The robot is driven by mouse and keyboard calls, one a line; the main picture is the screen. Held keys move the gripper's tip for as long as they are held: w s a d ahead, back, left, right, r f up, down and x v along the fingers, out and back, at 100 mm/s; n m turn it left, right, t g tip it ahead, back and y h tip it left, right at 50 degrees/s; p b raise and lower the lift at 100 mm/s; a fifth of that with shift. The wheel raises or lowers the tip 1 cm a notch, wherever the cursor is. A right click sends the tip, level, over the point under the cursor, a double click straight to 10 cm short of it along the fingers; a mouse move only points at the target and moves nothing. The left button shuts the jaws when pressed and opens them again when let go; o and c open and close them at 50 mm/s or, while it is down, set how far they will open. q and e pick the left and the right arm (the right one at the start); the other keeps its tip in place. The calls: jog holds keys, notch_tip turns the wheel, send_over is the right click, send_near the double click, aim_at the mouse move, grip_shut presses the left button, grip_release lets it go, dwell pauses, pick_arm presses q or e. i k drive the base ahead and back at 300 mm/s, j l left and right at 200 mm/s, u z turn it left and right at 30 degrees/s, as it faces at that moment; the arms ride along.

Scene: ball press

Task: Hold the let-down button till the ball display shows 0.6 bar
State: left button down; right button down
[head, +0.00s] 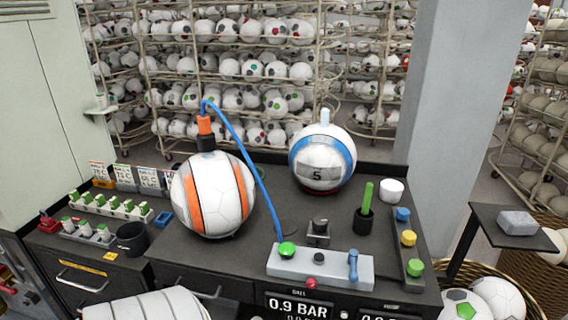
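A ball display (298,308) on the bench front reads 0.9 BAR; its lower edge is cut off. Above it is a grey control block (320,268) with a green knob (287,249), a small red button (318,286) on its front and a blue lever (353,265). No readable label shows which control is the let-down button. A white and orange ball (213,195) sits on the bench with an orange and black fitting (206,133) on top. A blue hose (245,155) runs from the fitting to the green knob.
A white and blue ball (323,157) marked 5 stands behind the block. A black cup (363,221) with a green stick, a white pot (391,190) and a strip of coloured knobs (409,240) stand to the right. A dark stand (520,225) holds a grey block.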

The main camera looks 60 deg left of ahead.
aim_at(318, 258)
jog(key=u, duration=1.65)
